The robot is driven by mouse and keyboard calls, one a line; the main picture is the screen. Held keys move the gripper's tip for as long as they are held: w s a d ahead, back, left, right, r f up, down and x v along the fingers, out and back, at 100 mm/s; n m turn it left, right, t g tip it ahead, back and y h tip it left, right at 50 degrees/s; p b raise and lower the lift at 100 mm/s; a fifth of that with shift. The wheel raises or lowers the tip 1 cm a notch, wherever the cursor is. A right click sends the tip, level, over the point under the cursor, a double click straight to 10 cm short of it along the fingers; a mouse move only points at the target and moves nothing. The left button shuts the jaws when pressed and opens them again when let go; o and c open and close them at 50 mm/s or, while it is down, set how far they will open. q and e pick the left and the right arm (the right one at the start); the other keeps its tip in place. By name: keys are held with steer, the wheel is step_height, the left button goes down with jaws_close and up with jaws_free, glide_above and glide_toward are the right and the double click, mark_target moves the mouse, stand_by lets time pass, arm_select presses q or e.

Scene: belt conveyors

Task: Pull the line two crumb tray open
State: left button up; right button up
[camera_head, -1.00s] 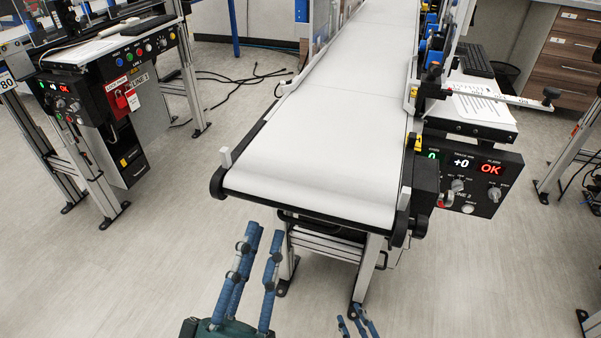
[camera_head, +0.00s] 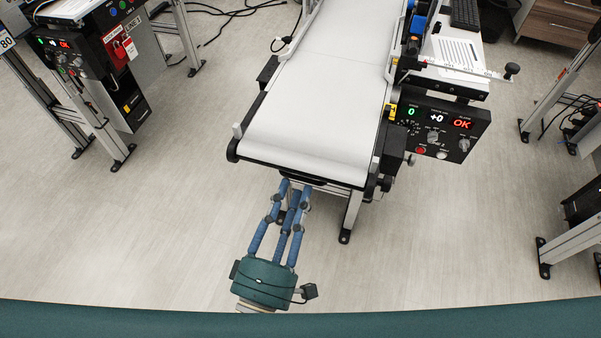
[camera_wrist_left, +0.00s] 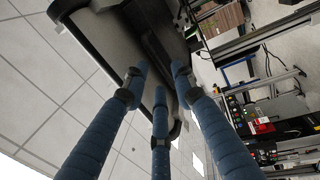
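The line two conveyor (camera_head: 318,110) has a white belt, and its near end faces me. A dark edge (camera_head: 330,187) shows under that end. The crumb tray cannot be told apart clearly there. My left gripper (camera_head: 295,187) has blue fingers that reach up to the underside of the belt's end. In the left wrist view its fingertips (camera_wrist_left: 159,80) stand apart with nothing seen between them, close below a dark bar-like part (camera_wrist_left: 158,35) of the conveyor's underside. Whether they touch it cannot be told. My right gripper is out of view.
The line two control box (camera_head: 440,130) with lit displays hangs right of the belt. A conveyor leg (camera_head: 350,215) stands right of my left gripper. The line one station (camera_head: 110,60) is at the left. The floor around the belt's end is clear.

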mark_target(300, 179)
arm_select(q)
steer(key=shift+x, duration=2.35)
steer(key=shift+c, duration=0.2)
jaws_close()
